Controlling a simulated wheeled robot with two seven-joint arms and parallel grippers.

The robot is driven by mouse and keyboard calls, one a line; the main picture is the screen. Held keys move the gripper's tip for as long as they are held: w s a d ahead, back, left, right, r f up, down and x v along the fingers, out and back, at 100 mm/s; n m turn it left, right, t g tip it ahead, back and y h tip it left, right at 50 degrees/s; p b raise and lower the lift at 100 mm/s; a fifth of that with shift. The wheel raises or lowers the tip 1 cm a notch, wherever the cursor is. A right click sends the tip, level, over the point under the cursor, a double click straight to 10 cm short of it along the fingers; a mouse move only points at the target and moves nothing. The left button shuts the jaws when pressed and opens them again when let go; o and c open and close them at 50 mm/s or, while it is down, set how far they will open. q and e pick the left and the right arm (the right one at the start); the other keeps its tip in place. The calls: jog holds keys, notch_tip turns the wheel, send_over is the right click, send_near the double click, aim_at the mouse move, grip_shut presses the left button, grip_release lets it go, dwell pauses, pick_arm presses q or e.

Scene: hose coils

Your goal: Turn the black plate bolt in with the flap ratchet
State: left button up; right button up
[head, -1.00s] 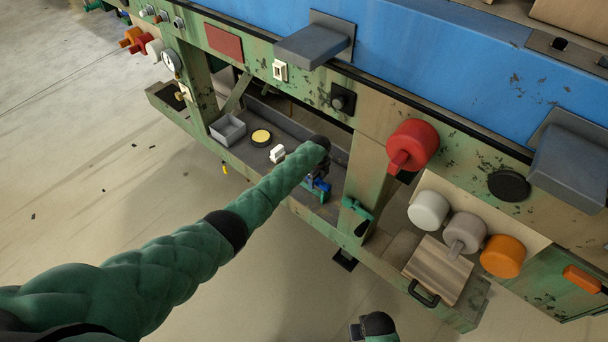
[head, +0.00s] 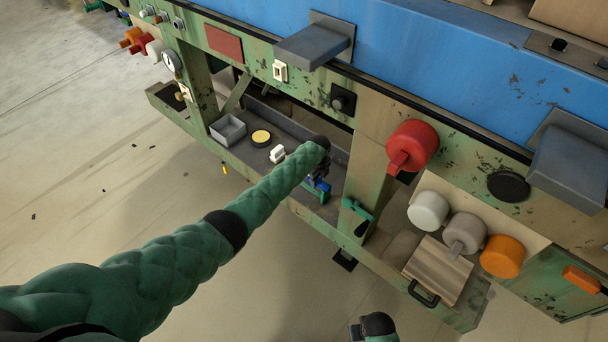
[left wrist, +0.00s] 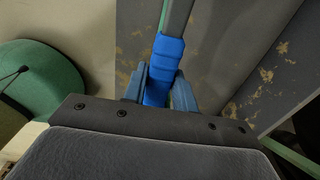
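My left gripper (head: 318,183) reaches into the low grey tray under the bench. In the left wrist view its grey-blue fingers (left wrist: 162,92) stand on both sides of a bright blue grip (left wrist: 168,55) and appear closed on it. A grey-green bar runs on from this grip; I take it for the flap ratchet, whose head is out of view. A black square plate with a round black bolt (head: 343,99) is on the green frame, above and apart from the gripper. My right gripper (head: 357,331) shows only partly at the bottom edge; its opening is unclear.
The tray (head: 290,122) also holds a grey box (head: 228,130), a yellow-topped disc (head: 261,137) and a white block (head: 277,154). A green lever (head: 357,209) sits on the post to the right. A red knob (head: 412,143) juts out above.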

pick_arm(q)
grip_shut()
jog(key=shift+r, duration=0.1)
jog(key=shift+r+p, duration=0.55)
jog(key=shift+r, duration=0.1)
jog(key=shift+r+p, duration=2.55)
jog(key=shift+r, duration=0.35)
